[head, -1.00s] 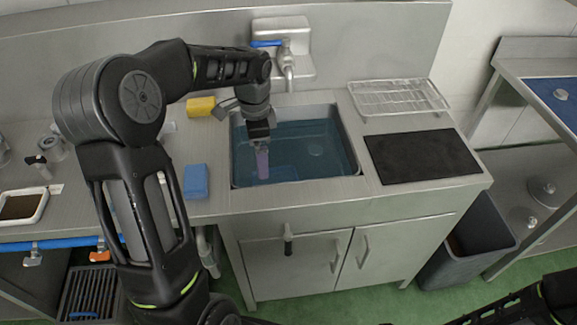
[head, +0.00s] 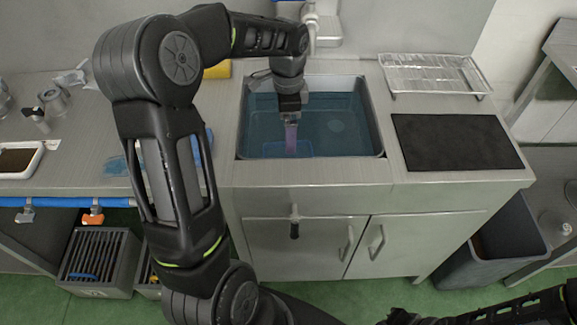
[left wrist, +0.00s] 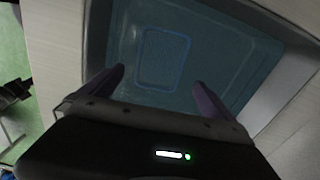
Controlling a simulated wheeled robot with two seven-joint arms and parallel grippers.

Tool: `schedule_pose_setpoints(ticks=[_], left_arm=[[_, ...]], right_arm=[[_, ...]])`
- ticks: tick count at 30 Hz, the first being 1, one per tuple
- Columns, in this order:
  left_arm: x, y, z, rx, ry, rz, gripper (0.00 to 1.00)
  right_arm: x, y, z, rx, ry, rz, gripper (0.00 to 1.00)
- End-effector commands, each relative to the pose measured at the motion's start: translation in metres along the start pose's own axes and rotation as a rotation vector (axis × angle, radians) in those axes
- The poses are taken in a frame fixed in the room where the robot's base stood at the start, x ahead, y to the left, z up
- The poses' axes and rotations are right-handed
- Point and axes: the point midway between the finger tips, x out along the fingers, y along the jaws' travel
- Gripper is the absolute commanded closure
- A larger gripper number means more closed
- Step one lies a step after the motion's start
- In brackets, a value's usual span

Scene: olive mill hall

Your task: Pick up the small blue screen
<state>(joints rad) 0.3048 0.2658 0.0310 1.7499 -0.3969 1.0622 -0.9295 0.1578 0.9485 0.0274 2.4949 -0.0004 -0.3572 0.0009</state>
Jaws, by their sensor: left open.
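The small blue screen (head: 271,150) shows as a thin blue rectangle lying in the water of the steel sink (head: 388,156), near its front wall. In the left wrist view the screen (left wrist: 160,57) lies flat, a rounded frame with a fine mesh. My left gripper (head: 291,150) points down into the sink above the screen and partly covers it in the head view. In the left wrist view its fingers (left wrist: 159,78) are apart and empty, with the screen beyond and between them. My right gripper is out of view; only part of that arm shows at lower right.
A black mat (head: 455,142) and wire rack (head: 430,74) lie right of the sink. The faucet (head: 310,25) stands behind it. A yellow block (head: 218,70) and blue block (head: 207,143) sit left, partly behind my left arm. Sink walls surround the gripper.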

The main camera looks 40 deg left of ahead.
Motion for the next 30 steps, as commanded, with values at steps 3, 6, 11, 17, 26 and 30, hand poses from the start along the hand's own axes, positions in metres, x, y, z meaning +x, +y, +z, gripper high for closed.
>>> schedule_pose_setpoints(ticks=[3, 6, 11, 17, 26, 30], left_arm=[[0.024, 0.0, 0.0, 0.0, 0.0, 0.0, 0.0], [0.027, 0.0, 0.0, 0.0, 0.0, -0.001, 0.0], [0.024, 0.0, 0.0, 0.0, 0.0, 0.0, 0.0], [0.028, 0.0, 0.0, 0.0, -0.001, 0.001, 0.0], [0.051, 0.0, 0.0, 0.0, 0.0, 0.0, 0.0], [0.051, 0.0, 0.0, 0.0, 0.0, 0.0, 0.0]], right_arm=[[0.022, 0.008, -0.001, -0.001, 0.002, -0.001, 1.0], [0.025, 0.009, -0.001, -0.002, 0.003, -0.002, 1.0], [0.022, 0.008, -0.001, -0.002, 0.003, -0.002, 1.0], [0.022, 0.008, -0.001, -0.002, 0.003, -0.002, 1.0], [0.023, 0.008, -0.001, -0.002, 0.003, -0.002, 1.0], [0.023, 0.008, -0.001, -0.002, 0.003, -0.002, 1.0]])
